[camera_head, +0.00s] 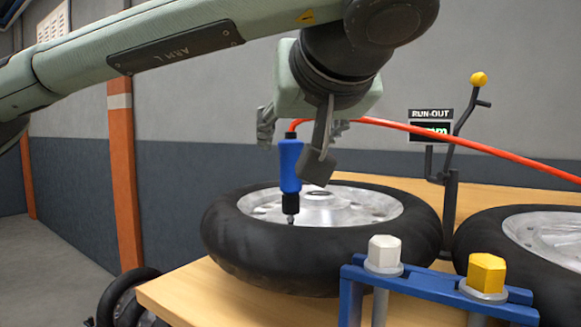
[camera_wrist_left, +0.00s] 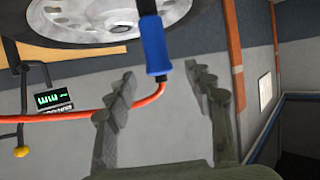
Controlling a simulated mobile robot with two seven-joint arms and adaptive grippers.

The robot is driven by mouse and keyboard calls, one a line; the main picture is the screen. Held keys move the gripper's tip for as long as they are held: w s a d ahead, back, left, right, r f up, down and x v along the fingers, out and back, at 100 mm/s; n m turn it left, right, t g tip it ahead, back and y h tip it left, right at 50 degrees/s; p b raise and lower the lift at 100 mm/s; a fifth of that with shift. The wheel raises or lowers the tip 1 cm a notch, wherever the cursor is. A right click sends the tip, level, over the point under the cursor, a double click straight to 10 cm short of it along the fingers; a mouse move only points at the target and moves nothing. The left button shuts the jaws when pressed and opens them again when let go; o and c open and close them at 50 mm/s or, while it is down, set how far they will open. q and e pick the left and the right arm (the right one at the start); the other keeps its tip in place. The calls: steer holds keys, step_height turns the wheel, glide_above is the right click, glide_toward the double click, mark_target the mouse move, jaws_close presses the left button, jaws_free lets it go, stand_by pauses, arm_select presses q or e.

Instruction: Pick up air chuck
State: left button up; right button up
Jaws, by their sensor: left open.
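The air chuck (camera_head: 290,168) has a blue handle with a dark metal tip pointing down and a red hose leaving its top. It hangs upright in front of or over the near-left part of a wheel. My left gripper (camera_head: 292,154) is open, pointing down, with one finger on each side of the handle's upper part in the head view. In the left wrist view, the blue handle (camera_wrist_left: 154,47) lies just past the fingertips of the open gripper (camera_wrist_left: 159,70), between them sideways. No contact shows. My right gripper is in neither view.
The red hose (camera_head: 470,143) runs off right, past a run-out display (camera_head: 431,131) and a yellow-knobbed lever (camera_head: 479,79). A tyre (camera_head: 325,262) lies on a wooden bench (camera_head: 190,293); another wheel (camera_head: 545,285) is at right. A blue bracket (camera_head: 352,290) with white and yellow knobs stands in front.

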mark_target(293, 147)
arm_select(q)
steer(key=shift+w+a+f, duration=0.1)
steer(key=shift+w+f, duration=0.3)
steer(key=shift+w, duration=0.2)
steer(key=p+x, duration=0.1)
steer(key=x, duration=0.3)
steer(key=shift+f, duration=0.15)
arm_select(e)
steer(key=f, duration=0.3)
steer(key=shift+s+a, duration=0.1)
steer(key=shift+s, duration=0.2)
arm_select(q)
steer(key=shift+c, duration=0.5)
jaws_close()
